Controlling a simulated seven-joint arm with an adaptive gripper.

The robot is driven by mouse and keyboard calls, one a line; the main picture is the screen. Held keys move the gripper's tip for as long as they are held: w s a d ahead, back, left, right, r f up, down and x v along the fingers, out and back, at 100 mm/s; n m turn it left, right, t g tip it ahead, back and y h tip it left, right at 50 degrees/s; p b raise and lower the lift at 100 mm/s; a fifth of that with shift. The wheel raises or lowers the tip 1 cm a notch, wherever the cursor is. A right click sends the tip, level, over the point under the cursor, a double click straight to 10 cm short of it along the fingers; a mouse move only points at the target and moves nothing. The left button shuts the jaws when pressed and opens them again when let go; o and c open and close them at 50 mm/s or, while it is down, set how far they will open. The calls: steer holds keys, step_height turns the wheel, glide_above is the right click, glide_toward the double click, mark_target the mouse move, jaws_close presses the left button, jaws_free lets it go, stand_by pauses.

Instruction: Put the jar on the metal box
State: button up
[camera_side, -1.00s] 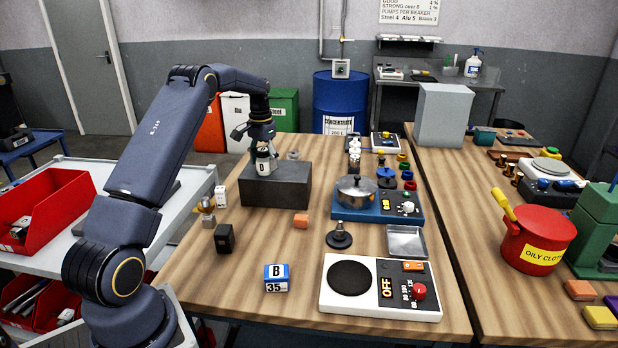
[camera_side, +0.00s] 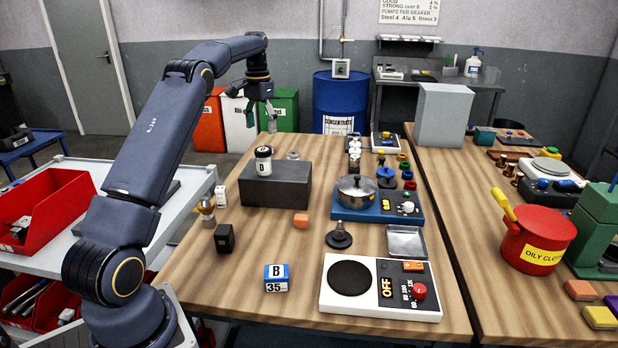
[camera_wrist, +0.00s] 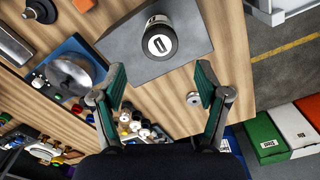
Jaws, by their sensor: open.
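The jar (camera_side: 263,160), white with a black lid and a dark "D" label, stands upright on top of the dark grey metal box (camera_side: 290,188) near its left end. The wrist view also shows the jar (camera_wrist: 160,40) on the box (camera_wrist: 120,48). My gripper (camera_side: 262,120) is up above and behind the jar, apart from it. In the wrist view its two green-padded fingers (camera_wrist: 160,88) are spread wide with nothing between them.
A steel pot (camera_side: 356,188) stands on a blue hotplate (camera_side: 350,214) right of the box. Bare wood separates several of these things.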

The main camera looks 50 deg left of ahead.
steer(key=s+d+r+m+t, duration=0.1)
steer(key=s+d+r, duration=0.1)
steer(key=d+r, duration=0.5)
steer(key=s+d+r+t, duration=0.1)
steer(key=s+d+r, duration=0.25)
steer(key=d, duration=0.85)
steer(key=s+d+f+m+t, duration=0.1)
steer(key=s+d+f, duration=0.3)
steer(key=s+d, duration=0.3)
steer(key=s+d+f+m+t, duration=0.1)
steer(key=s+d+f+t, duration=0.1)
steer(key=s+d, duration=0.6)
steer(key=s+f, duration=0.1)
steer(key=s, duration=0.2)
steer(key=shift+s+d+f+m+t, duration=0.15)
steer(key=shift+f+m+t, duration=0.15)
steer(key=shift+f, duration=0.05)
